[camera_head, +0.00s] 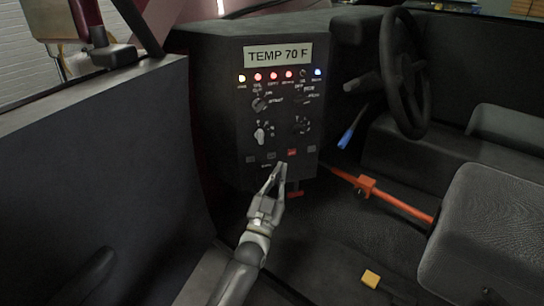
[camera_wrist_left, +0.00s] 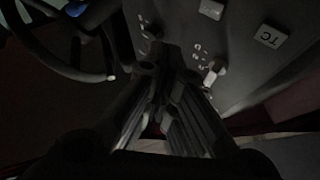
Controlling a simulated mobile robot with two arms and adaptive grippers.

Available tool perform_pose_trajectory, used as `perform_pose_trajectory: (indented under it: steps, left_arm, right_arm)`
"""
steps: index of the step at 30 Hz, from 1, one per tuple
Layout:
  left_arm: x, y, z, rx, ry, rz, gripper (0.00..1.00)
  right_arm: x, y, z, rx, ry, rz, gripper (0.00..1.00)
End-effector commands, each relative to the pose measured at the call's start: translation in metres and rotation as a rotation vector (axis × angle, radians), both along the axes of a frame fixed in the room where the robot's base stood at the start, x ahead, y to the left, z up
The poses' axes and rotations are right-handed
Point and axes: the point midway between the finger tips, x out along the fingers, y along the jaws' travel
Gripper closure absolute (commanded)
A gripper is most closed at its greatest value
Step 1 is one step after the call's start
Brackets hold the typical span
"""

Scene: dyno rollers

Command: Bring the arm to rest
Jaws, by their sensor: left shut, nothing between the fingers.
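My left gripper (camera_head: 281,168) reaches in from the bottom of the head view, just in front of the lower part of the dark control panel (camera_head: 225,110). Its fingers are shut with nothing between them. In the left wrist view the closed fingers (camera_wrist_left: 163,62) point at the panel face, with knobs and buttons around them. I cannot tell whether the tips touch the panel. My right gripper is not in view.
The panel carries a "TEMP 70 F" sign (camera_head: 278,55), a row of lights and several knobs. To its right are a steering wheel (camera_head: 404,75), a blue-handled lever (camera_head: 350,130) and an orange bar (camera_head: 400,205). A seat (camera_head: 495,230) and a yellow block (camera_head: 370,279) are at lower right.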

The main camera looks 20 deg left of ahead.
Motion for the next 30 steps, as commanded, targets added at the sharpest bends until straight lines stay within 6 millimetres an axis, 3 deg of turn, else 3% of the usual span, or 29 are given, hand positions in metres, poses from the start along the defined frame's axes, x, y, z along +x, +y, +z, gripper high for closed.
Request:
perform_pose_trajectory:
  steps: [12,17,23,30]
  left_arm:
    - [0.0,0.0,0.0,0.0,0.002,0.0,1.0]
    - [-0.008,-0.001,-0.014,0.001,0.069,-0.012,1.0]
    - [-0.045,-0.007,-0.061,-0.007,0.332,-0.054,1.0]
    - [-0.123,-0.014,-0.117,-0.028,0.704,-0.086,1.0]
  right_arm:
    - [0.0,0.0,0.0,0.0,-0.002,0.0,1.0]
    - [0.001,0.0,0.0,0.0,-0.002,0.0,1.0]
    - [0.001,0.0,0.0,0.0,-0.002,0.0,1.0]
    - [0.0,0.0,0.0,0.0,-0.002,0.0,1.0]
